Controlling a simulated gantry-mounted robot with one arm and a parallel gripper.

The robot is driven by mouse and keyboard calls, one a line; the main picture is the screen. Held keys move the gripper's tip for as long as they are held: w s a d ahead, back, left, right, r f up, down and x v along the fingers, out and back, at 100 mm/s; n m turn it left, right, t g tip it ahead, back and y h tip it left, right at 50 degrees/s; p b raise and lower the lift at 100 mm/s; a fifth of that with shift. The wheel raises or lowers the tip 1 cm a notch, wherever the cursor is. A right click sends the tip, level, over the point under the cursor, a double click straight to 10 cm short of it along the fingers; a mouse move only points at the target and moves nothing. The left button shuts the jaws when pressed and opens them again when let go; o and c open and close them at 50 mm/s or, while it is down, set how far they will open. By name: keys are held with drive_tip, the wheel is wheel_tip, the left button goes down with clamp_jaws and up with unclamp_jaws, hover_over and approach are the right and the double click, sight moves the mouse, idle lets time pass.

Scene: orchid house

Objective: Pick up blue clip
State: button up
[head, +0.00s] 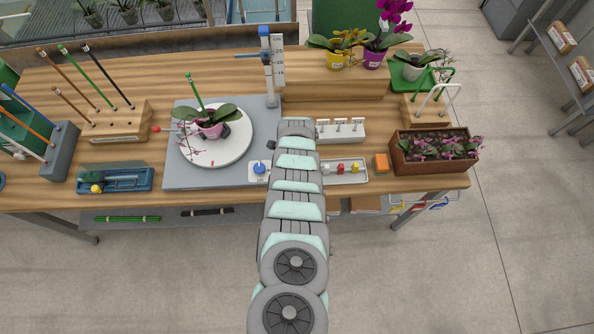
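No blue clip can be made out for certain. Small coloured pieces, among them a red clip (340,168) and a yellow one beside it, sit in a pale tray (358,178) right of my arm. My arm covers the tray's left end, so what lies there is hidden. A round blue piece (259,169) sits on a small white square left of my arm; it looks more like a knob than a clip. My arm reaches up from the bottom over the bench. Its far end hides my gripper, so its fingers do not show.
A potted orchid (211,125) with a green stake stands on a white turntable (215,158) on a grey board. A white rack (352,136) stands behind the tray. A blue-headed post (265,42) stands behind.

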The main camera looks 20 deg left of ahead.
drive_tip(key=shift+c, duration=0.6)
clamp_jaws()
drive_tip(key=shift+r, duration=0.1)
wheel_tip(320, 180, up, 4)
drive_tip(key=p, duration=0.3)
wheel_tip(320, 180, up, 16)
drive_tip(key=shift+b, duration=0.4)
